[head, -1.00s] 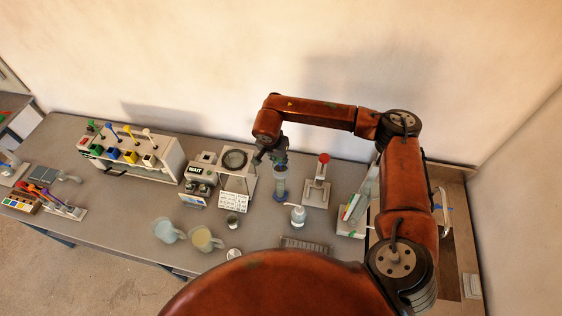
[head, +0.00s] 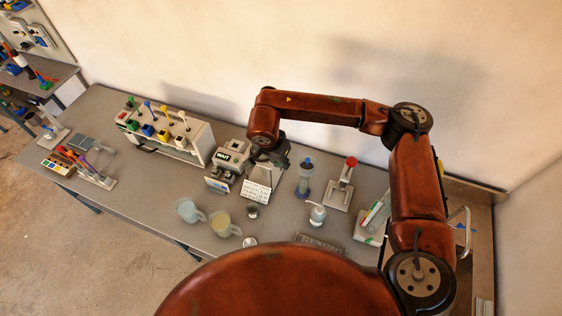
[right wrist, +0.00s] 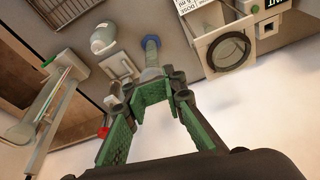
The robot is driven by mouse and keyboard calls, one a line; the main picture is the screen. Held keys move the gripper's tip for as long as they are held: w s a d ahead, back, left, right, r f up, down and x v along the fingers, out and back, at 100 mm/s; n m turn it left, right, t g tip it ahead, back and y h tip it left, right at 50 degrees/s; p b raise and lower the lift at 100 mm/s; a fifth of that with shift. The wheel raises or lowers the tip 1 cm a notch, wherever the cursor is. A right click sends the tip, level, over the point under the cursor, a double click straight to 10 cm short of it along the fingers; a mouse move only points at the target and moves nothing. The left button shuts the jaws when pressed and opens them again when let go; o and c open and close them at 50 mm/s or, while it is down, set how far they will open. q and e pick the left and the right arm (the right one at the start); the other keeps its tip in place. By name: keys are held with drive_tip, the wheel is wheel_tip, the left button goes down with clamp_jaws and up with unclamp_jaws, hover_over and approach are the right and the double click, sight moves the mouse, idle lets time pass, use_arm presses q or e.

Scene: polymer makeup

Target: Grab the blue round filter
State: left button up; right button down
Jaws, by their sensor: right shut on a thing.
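My right gripper (head: 268,160) is over the light box beside the clear column in the head view. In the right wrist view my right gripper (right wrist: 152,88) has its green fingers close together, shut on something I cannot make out. A clear upright column (head: 304,180) with blue at its top and bottom stands right of the gripper in the head view. The column also shows beyond the fingertips in the wrist view (right wrist: 150,60), with a blue end. I cannot tell which blue part is the round filter. My left gripper is not in view.
A light box (right wrist: 222,46) with a round opening stands beside the column. A red-knobbed stand (head: 341,188) and a wash bottle (head: 317,214) are to the column's right. Two jugs, one clear blue (head: 187,210) and one yellowish (head: 220,223), stand near the front edge.

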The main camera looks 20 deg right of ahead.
drive_tip(key=c, duration=0.6)
unclamp_jaws()
drive_tip(key=shift+o, duration=0.2)
